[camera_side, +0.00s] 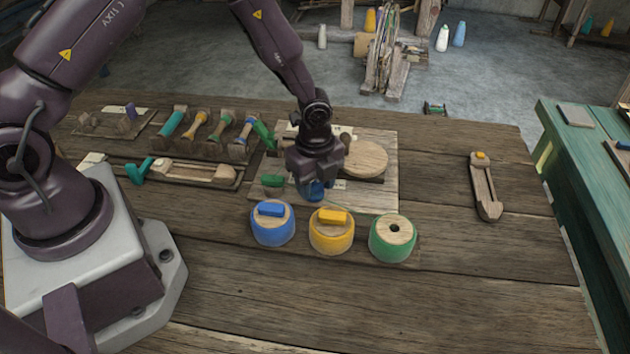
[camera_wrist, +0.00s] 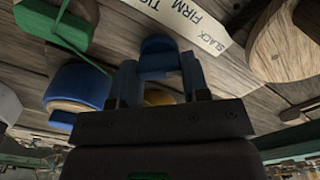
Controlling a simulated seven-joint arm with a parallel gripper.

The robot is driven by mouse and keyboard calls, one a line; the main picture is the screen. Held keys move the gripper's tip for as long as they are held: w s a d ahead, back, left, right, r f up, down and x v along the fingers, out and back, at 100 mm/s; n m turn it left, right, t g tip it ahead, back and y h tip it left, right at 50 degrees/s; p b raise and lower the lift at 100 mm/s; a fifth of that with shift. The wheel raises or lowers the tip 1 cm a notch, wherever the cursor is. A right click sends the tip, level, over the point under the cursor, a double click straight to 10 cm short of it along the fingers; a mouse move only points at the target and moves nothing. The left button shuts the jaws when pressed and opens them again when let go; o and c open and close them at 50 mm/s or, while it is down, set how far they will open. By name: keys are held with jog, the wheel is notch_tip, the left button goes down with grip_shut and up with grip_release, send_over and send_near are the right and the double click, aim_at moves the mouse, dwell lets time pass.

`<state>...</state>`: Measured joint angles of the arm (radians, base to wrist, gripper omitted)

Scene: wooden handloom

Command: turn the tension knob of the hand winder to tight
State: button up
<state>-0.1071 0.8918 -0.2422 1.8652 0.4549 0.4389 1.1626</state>
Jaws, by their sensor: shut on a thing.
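The hand winder stands on a pale wooden board (camera_side: 375,197) in the middle of the bench, with a round wooden disc (camera_side: 367,158) at its right. Its blue tension knob (camera_wrist: 157,50) sits between my fingertips in the wrist view. My gripper (camera_side: 314,186) points down over the board and is shut on the knob, largely covering it in the side view. A pale label strip (camera_wrist: 195,22) beside the knob reads SLACK, FIRM and a cut-off word starting TI. I cannot tell which word the knob points to. The disc's edge (camera_wrist: 290,45) shows at the wrist view's right.
Blue (camera_side: 272,227), yellow (camera_side: 331,234) and green (camera_side: 392,240) round pots stand just in front of the board. A green part (camera_side: 264,135) is close to the gripper's left. A rack of handled tools (camera_side: 205,140) lies further left. A wooden shuttle (camera_side: 485,190) lies right; bench between is clear.

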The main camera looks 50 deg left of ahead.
jog(key=n, duration=0.5)
jog(key=shift+w, duration=0.1)
jog(key=n, duration=0.4)
jog(key=shift+n, duration=0.4)
jog(key=n, duration=0.5)
jog(key=shift+w+a, duration=0.1)
jog(key=shift+n, duration=2.4)
jog(key=o, duration=0.9)
jog(key=shift+a, duration=0.1)
